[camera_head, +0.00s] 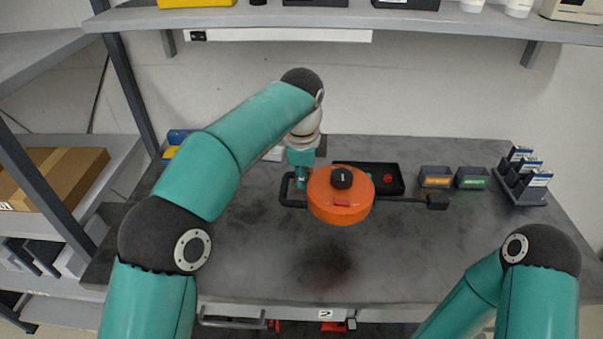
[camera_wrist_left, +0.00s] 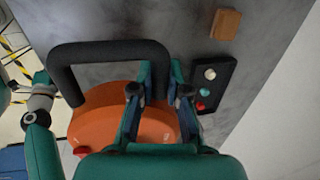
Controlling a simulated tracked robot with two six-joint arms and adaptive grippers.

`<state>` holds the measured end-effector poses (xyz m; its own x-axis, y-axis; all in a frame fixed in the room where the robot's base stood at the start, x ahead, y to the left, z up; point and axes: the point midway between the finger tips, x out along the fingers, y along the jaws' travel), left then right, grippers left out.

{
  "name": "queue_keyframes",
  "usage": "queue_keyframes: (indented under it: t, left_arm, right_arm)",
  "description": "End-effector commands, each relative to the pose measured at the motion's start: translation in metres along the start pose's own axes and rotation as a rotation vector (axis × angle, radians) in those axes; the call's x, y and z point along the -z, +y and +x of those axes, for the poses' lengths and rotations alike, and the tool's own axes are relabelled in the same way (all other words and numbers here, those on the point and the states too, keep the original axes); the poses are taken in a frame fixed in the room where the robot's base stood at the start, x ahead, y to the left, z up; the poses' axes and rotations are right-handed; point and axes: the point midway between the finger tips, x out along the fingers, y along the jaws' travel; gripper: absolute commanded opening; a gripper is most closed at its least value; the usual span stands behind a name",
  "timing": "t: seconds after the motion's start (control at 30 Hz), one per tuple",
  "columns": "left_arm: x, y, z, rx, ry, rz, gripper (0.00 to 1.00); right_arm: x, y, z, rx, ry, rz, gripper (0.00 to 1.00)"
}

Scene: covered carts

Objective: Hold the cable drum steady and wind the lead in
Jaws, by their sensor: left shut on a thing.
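The orange cable drum (camera_head: 330,207) has a black crank knob (camera_head: 342,178) on top and a black handle (camera_head: 289,189) on its left side. My left gripper (camera_head: 302,181) is shut on this handle. In the left wrist view, its two fingers (camera_wrist_left: 160,108) straddle one leg of the handle (camera_wrist_left: 108,50), with the drum (camera_wrist_left: 95,118) below. A dark shadow on the table in front suggests that the drum is off the surface. The black lead sticks out to the right and ends in a black plug (camera_head: 438,202). My right arm's elbow shows at lower right; its gripper is out of view.
Behind the drum lies a black button panel (camera_head: 390,170). A shelf (camera_head: 330,18) overhangs the back.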

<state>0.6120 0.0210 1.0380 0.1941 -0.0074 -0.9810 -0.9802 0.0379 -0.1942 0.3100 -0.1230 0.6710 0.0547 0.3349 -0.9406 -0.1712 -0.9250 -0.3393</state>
Motion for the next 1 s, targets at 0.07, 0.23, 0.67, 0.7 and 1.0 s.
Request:
queue_keyframes:
  t: [0.07, 0.23, 0.67, 0.7, 1.0]
  left_arm:
    - [0.0, 0.001, 0.004, 0.003, 0.002, -0.001, 0.0]
    - [0.0, 0.002, 0.012, 0.003, 0.002, -0.001, 0.0]
    - [0.0, 0.006, 0.032, 0.003, 0.002, -0.001, 0.0]
    - [0.0, 0.006, 0.034, 0.003, 0.002, -0.001, 0.0]
    - [0.0, 0.009, 0.048, 0.002, 0.002, -0.001, 0.0]
  right_arm:
    - [0.0, 0.001, 0.004, 0.0, 0.0, 0.0, 0.0]
    - [0.0, 0.003, 0.009, 0.0, 0.0, 0.0, 0.0]
    - [0.0, 0.008, 0.021, 0.0, 0.0, 0.0, 0.0]
    - [0.0, 0.008, 0.022, 0.0, 0.0, 0.0, 0.0]
    - [0.0, 0.011, 0.031, 0.0, 0.0, 0.0, 0.0]
